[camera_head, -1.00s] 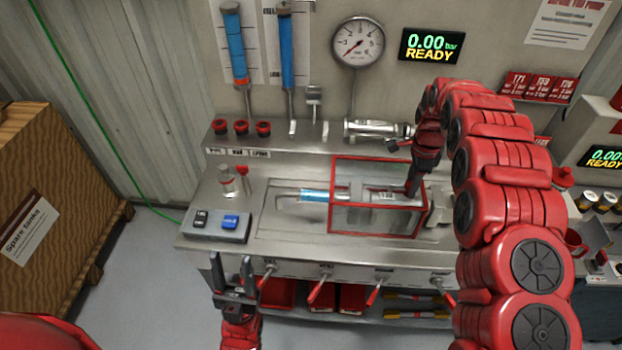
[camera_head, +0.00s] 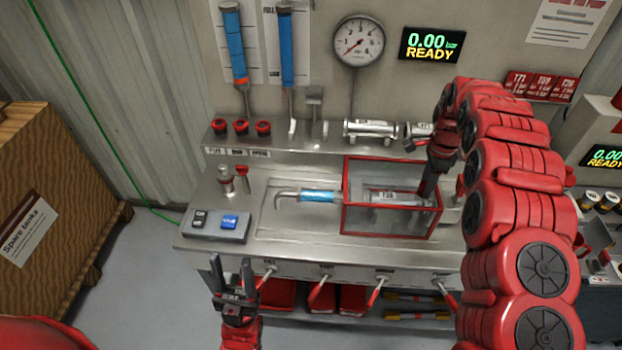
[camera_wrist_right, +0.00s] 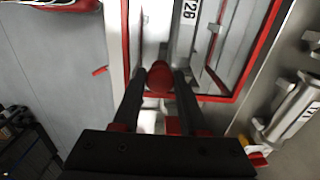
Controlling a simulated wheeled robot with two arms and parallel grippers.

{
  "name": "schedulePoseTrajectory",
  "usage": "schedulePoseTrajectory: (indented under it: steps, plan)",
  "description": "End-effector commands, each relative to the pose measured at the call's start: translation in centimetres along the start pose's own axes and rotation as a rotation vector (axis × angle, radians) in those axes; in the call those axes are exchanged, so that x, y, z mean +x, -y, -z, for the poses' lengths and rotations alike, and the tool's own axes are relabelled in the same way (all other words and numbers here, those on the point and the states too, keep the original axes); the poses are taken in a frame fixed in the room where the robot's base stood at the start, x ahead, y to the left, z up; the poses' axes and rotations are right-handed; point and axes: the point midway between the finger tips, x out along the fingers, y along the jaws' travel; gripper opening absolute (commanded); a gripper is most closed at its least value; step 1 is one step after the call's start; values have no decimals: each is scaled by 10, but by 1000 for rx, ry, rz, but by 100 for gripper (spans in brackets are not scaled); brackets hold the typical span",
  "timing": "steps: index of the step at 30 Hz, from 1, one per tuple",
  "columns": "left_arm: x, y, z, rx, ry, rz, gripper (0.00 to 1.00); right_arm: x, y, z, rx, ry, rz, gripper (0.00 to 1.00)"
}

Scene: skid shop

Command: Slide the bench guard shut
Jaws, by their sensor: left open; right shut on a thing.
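The bench guard (camera_head: 388,221) is a clear box with a red frame on the steel bench. In the head view it stands over the right part of a cylinder (camera_head: 320,196) with a blue band, whose left end with a bent tip lies outside the guard. My right gripper (camera_head: 428,190) is at the guard's right end. In the right wrist view the gripper (camera_wrist_right: 158,85) is shut on a red round knob (camera_wrist_right: 159,77) beside the guard's red frame (camera_wrist_right: 225,97). My left gripper (camera_head: 233,272) is open and empty, in front of the bench's left part.
A control box (camera_head: 216,225) with dark and blue buttons sits at the bench's front left. A small bottle (camera_head: 226,180) stands behind it. A gauge (camera_head: 358,41) and a display (camera_head: 430,45) reading 0.00 bar READY are on the wall.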

Motion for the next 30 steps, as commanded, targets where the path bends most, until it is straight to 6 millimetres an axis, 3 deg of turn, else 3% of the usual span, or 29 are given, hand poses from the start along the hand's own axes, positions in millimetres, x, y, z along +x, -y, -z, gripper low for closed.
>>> schedulePoseTrajectory:
  steps: [8, 18, 25, 26, 30]
  plan:
    - [-1, 0, 0, 0, 0, 0, 50, 0, 0, 2, 0, 0, 1, 11]
    - [-8, 0, -1, 0, 0, 0, 50, 1, -1, 24, 1, 0, -3, 11]
    - [-8, 0, -1, 0, 0, 0, 50, 0, -1, 25, 0, -1, -4, 11]
    - [-8, 0, -1, 0, 0, 0, 50, 0, -1, 25, 0, -1, -4, 46]
    - [-8, 0, -1, 0, 0, 0, 50, 0, -1, 25, 0, 0, -3, 71]
